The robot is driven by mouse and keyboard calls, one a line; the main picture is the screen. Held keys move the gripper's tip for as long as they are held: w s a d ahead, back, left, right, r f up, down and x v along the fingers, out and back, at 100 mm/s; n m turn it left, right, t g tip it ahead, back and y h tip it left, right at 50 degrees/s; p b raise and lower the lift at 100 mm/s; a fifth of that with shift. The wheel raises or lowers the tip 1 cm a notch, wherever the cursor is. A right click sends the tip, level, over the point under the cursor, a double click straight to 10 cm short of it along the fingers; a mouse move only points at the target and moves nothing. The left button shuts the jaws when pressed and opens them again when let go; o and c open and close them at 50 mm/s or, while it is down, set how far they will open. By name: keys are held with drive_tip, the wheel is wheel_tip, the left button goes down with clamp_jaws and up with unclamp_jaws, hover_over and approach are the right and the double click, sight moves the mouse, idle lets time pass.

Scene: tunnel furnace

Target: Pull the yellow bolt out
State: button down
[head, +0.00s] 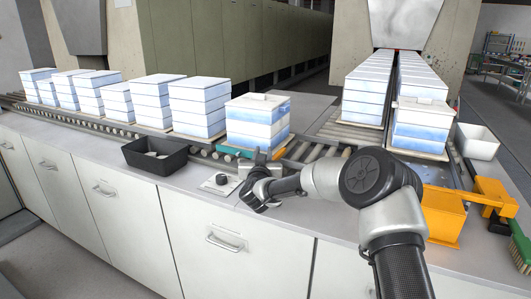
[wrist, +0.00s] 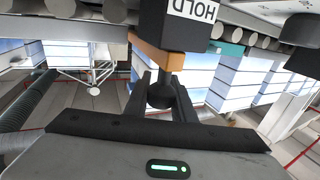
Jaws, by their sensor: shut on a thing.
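The yellow bolt (wrist: 157,56) shows as an orange-yellow bar in the wrist view, against a dark block (wrist: 178,25) marked HOLD. A dark rounded knob (wrist: 161,93) sits at the bolt's near end. My gripper (wrist: 161,86) is shut on this knob, with one finger on each side. How far the bolt sits in the block is hidden. In the head view my gripper (head: 260,158) is at the counter's roller edge, in front of a stack of blue-white blocks (head: 257,131). My gripper and wrist hide the bolt there.
A black bin (head: 155,157) and a control plate with a dark knob (head: 221,182) lie left of my gripper. Stacks of blue-white blocks stand on the roller conveyor (head: 312,151). An orange bracket (head: 442,217), a white bin (head: 476,142) and a green brush (head: 521,247) are at right.

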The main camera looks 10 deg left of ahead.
drive_tip(key=s+a, duration=0.3)
drive_tip(key=s, duration=0.5)
drive_tip(key=shift+s+a+f+b, duration=0.15)
drive_tip(key=shift+s+b, duration=0.2)
drive_tip(key=shift+b, duration=0.1)
drive_tip(key=c, duration=1.5)
unclamp_jaws()
drive_tip(key=shift+s, duration=0.15)
drive_tip(key=s, duration=1.1)
drive_tip(key=s+p, duration=0.1)
drive_tip(key=s, duration=0.5)
drive_tip(key=shift+s+d, duration=0.15)
drive_tip(key=shift+d, duration=0.25)
drive_tip(key=shift+r, duration=0.25)
